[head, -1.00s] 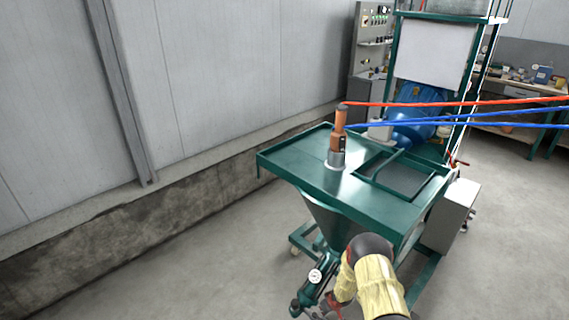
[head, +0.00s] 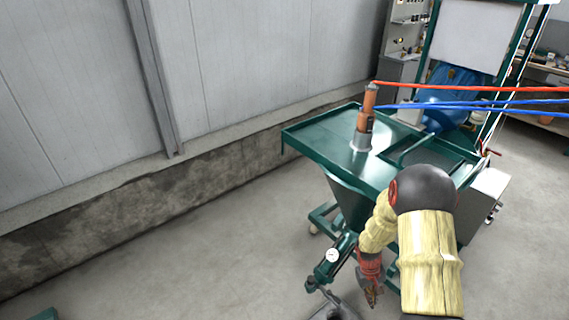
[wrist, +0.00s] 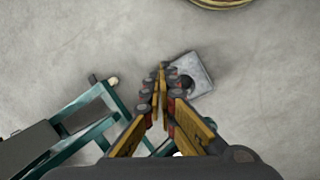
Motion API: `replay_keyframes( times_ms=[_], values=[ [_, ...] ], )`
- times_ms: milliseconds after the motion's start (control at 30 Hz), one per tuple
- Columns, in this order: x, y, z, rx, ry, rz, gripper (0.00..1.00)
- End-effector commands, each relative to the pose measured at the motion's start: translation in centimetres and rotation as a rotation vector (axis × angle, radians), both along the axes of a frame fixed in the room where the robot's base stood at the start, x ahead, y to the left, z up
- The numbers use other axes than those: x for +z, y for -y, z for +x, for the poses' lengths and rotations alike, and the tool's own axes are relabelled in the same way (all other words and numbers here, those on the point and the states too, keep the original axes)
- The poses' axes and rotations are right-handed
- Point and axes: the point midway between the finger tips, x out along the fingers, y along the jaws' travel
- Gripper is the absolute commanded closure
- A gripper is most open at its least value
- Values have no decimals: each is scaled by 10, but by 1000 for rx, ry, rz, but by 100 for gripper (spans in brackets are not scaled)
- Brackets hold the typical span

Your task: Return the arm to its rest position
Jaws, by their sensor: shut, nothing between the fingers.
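My arm, in a yellowish sleeve with a dark elbow, reaches down at the lower right of the head view. My gripper (head: 372,299) hangs at its end with the fingers pointing down, beside the machine's lower front. In the wrist view my gripper (wrist: 162,75) points at the grey floor, its fingers closed together with nothing between them. The green machine (head: 316,147) stands just beyond the arm. An orange-brown spray tool (head: 368,108) stands upright in a grey holder on the machine's top, with red and blue hoses running right.
A green pipe with a gauge (head: 331,255) juts from the machine's lower front, close left of my gripper. A grey square plate (wrist: 198,72) lies below in the wrist view. A grey box (head: 487,190) is on the machine's right. Open floor (head: 200,260) lies left.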

Motion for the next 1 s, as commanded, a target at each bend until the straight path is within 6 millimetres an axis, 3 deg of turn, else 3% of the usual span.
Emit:
replay_keyframes(
  times_ms=[33, 200, 500, 700, 1000],
  values=[
    [27, -3, -4, -13, 4, -1, 100],
    [101, -16, -27, -53, 5, 7, 100],
    [213, -45, -76, -111, 48, 53, 100],
    [273, -67, -113, -136, 105, 93, 100],
    [344, -97, -166, -160, 235, 162, 100]
  ],
)
